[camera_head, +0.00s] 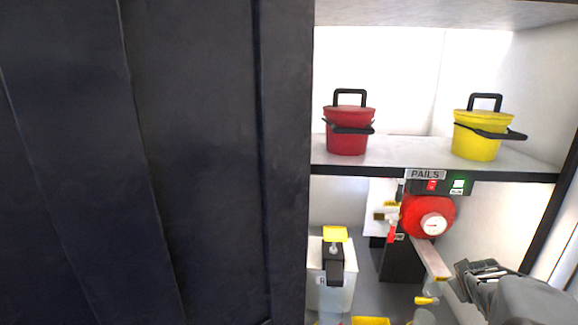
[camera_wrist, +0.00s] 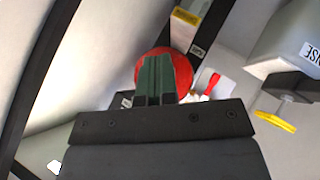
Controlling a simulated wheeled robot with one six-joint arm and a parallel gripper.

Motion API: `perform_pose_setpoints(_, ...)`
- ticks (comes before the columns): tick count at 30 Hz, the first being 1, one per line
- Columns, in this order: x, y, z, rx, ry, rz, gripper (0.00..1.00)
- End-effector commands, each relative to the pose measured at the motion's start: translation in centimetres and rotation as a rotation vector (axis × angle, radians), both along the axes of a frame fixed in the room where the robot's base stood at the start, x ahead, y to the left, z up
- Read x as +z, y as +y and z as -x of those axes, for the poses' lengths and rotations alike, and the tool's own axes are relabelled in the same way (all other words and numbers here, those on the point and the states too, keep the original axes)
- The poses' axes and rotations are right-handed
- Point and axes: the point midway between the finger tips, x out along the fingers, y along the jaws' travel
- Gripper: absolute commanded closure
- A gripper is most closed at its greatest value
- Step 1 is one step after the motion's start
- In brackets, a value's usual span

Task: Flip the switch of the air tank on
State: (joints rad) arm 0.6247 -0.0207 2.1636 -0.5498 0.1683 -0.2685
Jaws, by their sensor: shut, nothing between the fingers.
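The air tank (camera_head: 428,212) is a red round body with a white gauge, below the shelf in the head view. I cannot tell which way the switch is tipped. My gripper (camera_head: 467,274) is shut and empty, below and to the right of the tank, apart from it in the head view. In the wrist view the shut fingers (camera_wrist: 155,80) cover the middle of the red tank (camera_wrist: 183,68), and the red switch is not discernible.
A red pail (camera_head: 347,133) and a yellow pail (camera_head: 482,136) stand on the shelf above. A white container (camera_head: 330,285) with a yellow-topped black fitting stands lower left. A valve with a red lever (camera_head: 391,231) is left of the tank. A dark panel (camera_head: 150,160) fills the left.

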Motion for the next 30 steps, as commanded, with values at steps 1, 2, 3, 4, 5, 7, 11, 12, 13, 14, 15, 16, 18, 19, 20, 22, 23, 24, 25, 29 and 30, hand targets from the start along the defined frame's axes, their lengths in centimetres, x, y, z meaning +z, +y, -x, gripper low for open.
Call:
perform_pose_setpoints(1, -0.8, 3.1, 1.5, -0.074, 0.033, -0.11, 1.0)
perform_pose_setpoints(2, -1.3, 5.2, 2.5, -0.123, 0.06, -0.183, 1.0)
perform_pose_setpoints(3, -2.0, 7.9, 3.9, -0.177, 0.096, -0.274, 1.0)
perform_pose_setpoints(4, -2.4, 9.9, 4.9, -0.209, 0.123, -0.335, 1.0)
perform_pose_setpoints(5, -2.7, 11.8, 5.9, -0.235, 0.15, -0.389, 1.0)
perform_pose_setpoints(7, -3.2, 16.0, 8.0, -0.271, 0.211, -0.497, 1.0)
perform_pose_setpoints(11, -3.3, 22.6, 11.3, -0.248, 0.3, -0.625, 1.0)
perform_pose_setpoints(12, -3.1, 24.2, 12.1, -0.216, 0.314, -0.645, 1.0)
perform_pose_setpoints(13, -2.9, 25.2, 12.3, -0.187, 0.31, -0.652, 1.0)
perform_pose_setpoints(14, -2.7, 26.0, 12.5, -0.159, 0.306, -0.654, 1.0)
perform_pose_setpoints(15, -2.4, 26.8, 12.6, -0.126, 0.298, -0.653, 1.0)
perform_pose_setpoints(16, -2.2, 27.2, 12.7, -0.103, 0.293, -0.649, 1.0)
perform_pose_setpoints(18, -1.6, 28.0, 12.7, -0.063, 0.281, -0.642, 1.0)
perform_pose_setpoints(19, -1.5, 28.3, 12.7, -0.05, 0.278, -0.639, 1.0)
perform_pose_setpoints(20, -1.4, 28.5, 12.7, -0.041, 0.278, -0.638, 1.0)
perform_pose_setpoints(22, -1.3, 28.7, 12.7, -0.029, 0.28, -0.635, 1.0)
perform_pose_setpoints(23, -1.3, 28.8, 12.7, -0.026, 0.28, -0.634, 1.0)
perform_pose_setpoints(24, -1.3, 28.8, 12.7, -0.025, 0.281, -0.634, 1.0)
perform_pose_setpoints(25, -1.3, 28.8, 12.6, -0.024, 0.281, -0.634, 1.0)
perform_pose_setpoints(29, -1.3, 28.8, 12.6, -0.025, 0.281, -0.633, 1.0)
perform_pose_setpoints(30, -1.3, 28.8, 12.6, -0.025, 0.281, -0.633, 1.0)
